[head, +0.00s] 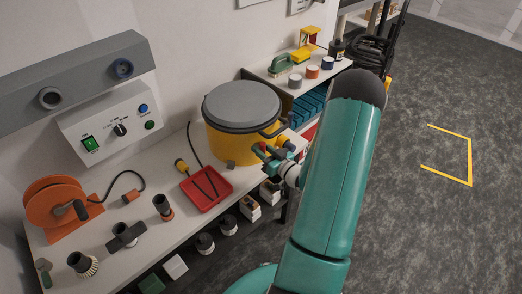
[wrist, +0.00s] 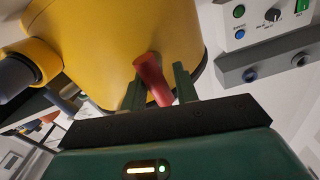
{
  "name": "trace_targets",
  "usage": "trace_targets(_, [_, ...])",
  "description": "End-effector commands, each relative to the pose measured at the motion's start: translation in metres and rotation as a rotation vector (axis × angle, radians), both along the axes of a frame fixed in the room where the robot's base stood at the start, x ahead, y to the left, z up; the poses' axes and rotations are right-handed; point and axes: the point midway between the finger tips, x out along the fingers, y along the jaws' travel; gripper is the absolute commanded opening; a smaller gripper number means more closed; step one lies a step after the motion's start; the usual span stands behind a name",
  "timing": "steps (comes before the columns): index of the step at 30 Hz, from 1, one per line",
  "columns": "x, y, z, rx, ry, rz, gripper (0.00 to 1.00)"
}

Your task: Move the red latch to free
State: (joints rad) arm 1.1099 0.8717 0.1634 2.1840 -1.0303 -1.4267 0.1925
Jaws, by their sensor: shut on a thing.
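The red latch (wrist: 152,78) is a short red bar on the side of a yellow drum (wrist: 120,35), seen in the wrist view. My gripper (wrist: 158,88) has its two green fingers on either side of the latch and is shut on it. In the head view the yellow drum (head: 222,146) with its grey lid (head: 242,104) stands on the bench. My gripper (head: 268,152) is at the drum's right front side, and a little red shows there. The latch is mostly hidden in the head view by my gripper and arm.
A red tray (head: 207,190) lies on the bench (head: 150,228) left of the drum. An orange reel (head: 58,204) and several dark fittings stand farther left. A control box (head: 115,122) is on the wall. A dark hose port (wrist: 18,72) juts from the drum.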

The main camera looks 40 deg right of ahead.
Motion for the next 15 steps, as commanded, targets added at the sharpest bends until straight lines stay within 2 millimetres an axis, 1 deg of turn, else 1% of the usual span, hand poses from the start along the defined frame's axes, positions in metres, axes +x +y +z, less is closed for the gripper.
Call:
trace_targets(1, [0.0003, 0.011, -0.0045, 0.016, 0.009, 0.021, 0.06])
trace_targets(13, [0.0042, 0.0109, -0.0074, 0.019, 0.017, 0.023, 0.04])
trace_targets(14, [0.0046, 0.0109, -0.0075, 0.019, 0.016, 0.024, 0.33])
trace_targets(15, [0.0048, 0.0108, -0.0077, 0.019, 0.017, 0.025, 0.41])
